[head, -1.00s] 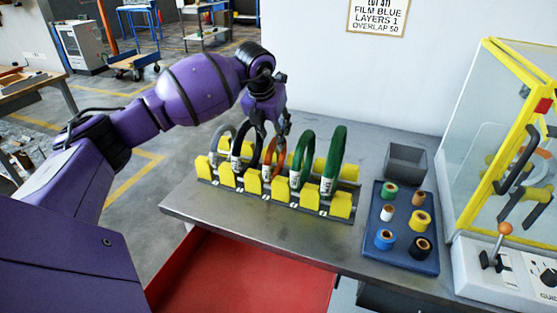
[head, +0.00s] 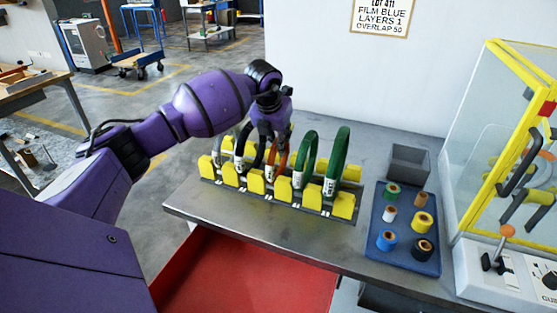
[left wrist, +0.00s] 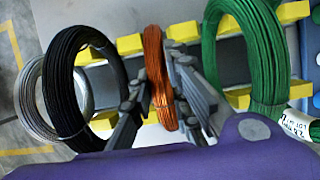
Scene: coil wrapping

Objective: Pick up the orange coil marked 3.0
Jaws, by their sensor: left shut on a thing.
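The thin orange coil (head: 281,160) stands upright in the rack between yellow blocks, partly hidden by my left gripper (head: 275,148). In the left wrist view the orange coil (left wrist: 155,70) is edge-on between the two grey fingers of my left gripper (left wrist: 160,98), which is shut on it. Its label cannot be read. My right gripper is not in view.
Green coils (head: 337,160) stand close on the right. A blue tray (head: 403,247) of rolls, a grey bin (head: 409,163) and a yellow-framed machine (head: 468,150) are further right.

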